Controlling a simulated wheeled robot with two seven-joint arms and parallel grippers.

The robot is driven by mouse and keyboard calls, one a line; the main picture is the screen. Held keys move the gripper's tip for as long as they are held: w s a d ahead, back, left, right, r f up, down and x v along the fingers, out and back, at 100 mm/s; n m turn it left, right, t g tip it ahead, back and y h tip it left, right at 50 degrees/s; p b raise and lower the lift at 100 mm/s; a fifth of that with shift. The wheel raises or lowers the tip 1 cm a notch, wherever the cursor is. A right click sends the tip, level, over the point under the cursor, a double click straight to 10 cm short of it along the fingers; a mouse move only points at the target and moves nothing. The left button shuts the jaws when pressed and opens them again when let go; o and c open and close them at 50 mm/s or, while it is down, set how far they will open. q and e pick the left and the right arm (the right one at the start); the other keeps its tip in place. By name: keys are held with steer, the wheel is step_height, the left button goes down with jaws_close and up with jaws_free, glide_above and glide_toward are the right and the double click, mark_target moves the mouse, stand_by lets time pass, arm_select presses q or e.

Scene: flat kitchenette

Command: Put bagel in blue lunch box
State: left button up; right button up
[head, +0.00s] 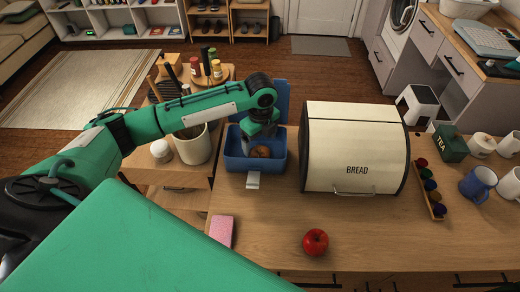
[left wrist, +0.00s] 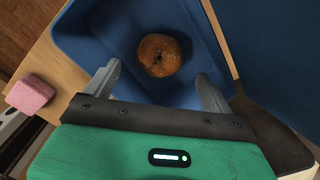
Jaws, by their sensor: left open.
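The blue lunch box (head: 238,163) stands open on the counter, left of the bread box, with its lid raised at the back right. The brown bagel (head: 262,151) lies inside it. In the left wrist view the bagel (left wrist: 160,55) rests on the floor of the blue lunch box (left wrist: 95,40), clear of the fingers. My left gripper (left wrist: 158,90) is open and empty over the box, its fingers apart on the near side of the bagel. In the head view my left gripper (head: 257,142) points down into the box and partly hides it. My right gripper is not in view.
A cream bread box (head: 340,150) stands close right of the lunch box. A red apple (head: 315,242) and a pink sponge (head: 222,230) lie near the front. A utensil crock (head: 192,145) is at left; mugs (head: 478,184) are at right.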

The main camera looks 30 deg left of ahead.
arm_select(q)
step_height(320, 180, up, 8)
steer(key=b, duration=0.1)
steer(key=shift+f, duration=0.25)
steer(key=shift+d, duration=0.1)
